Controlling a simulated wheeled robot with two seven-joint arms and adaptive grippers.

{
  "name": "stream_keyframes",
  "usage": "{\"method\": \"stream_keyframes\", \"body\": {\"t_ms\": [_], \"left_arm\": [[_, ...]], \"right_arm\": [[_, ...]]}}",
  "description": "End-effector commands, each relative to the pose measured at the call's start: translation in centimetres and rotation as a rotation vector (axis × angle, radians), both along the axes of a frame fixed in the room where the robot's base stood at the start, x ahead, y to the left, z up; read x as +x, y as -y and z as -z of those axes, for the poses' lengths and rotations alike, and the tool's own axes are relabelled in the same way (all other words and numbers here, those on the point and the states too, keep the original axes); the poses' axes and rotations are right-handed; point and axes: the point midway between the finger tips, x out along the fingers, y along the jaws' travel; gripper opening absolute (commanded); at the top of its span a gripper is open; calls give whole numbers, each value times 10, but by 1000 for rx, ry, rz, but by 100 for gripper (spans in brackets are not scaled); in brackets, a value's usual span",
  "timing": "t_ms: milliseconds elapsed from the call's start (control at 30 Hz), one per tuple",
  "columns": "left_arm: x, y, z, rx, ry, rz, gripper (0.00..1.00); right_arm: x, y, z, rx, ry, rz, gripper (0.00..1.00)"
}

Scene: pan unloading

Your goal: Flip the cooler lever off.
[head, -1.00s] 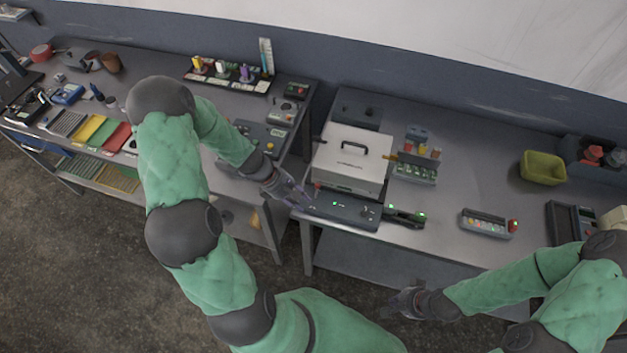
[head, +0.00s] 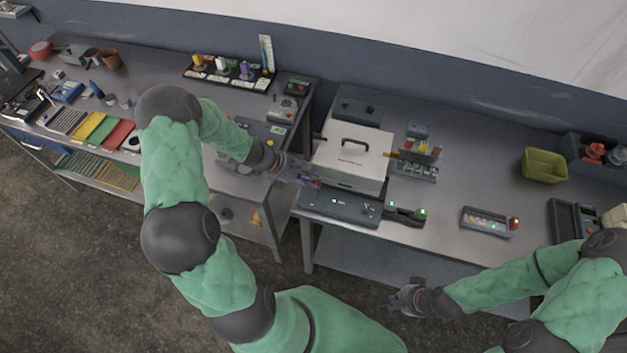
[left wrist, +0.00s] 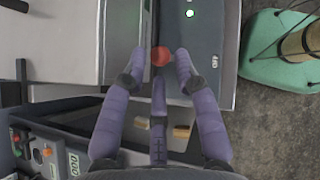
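The cooler is a white box (head: 350,160) with a black top handle, set on a dark control base (head: 342,207) at the left end of the right bench. In the left wrist view a red ball knob (left wrist: 160,56), which looks like the lever's end, sits at the edge of the dark panel (left wrist: 200,35). My left gripper (head: 312,180) is at the cooler's left front corner. In the left wrist view its purple fingers (left wrist: 160,62) are apart, with the knob between their tips; contact cannot be told. My right gripper (head: 402,299) hangs before the bench, apart from everything.
A small dark unit with green lights (head: 405,214) adjoins the base. A button box (head: 488,222) and a yellow-green bin (head: 543,166) stand further right. The left bench (head: 170,75) carries coloured trays and tools. A gap separates the two benches.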

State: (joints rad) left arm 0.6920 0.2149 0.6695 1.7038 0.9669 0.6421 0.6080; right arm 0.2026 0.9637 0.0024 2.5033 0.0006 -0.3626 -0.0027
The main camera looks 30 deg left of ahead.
Motion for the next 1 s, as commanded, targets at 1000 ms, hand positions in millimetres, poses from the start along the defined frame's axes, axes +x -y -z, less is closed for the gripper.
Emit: {"method": "stream_keyframes", "body": {"t_ms": [1000], "left_arm": [[7,11,14,4,16,0,0]], "right_arm": [[0,0,8,0,0,0,0]]}}
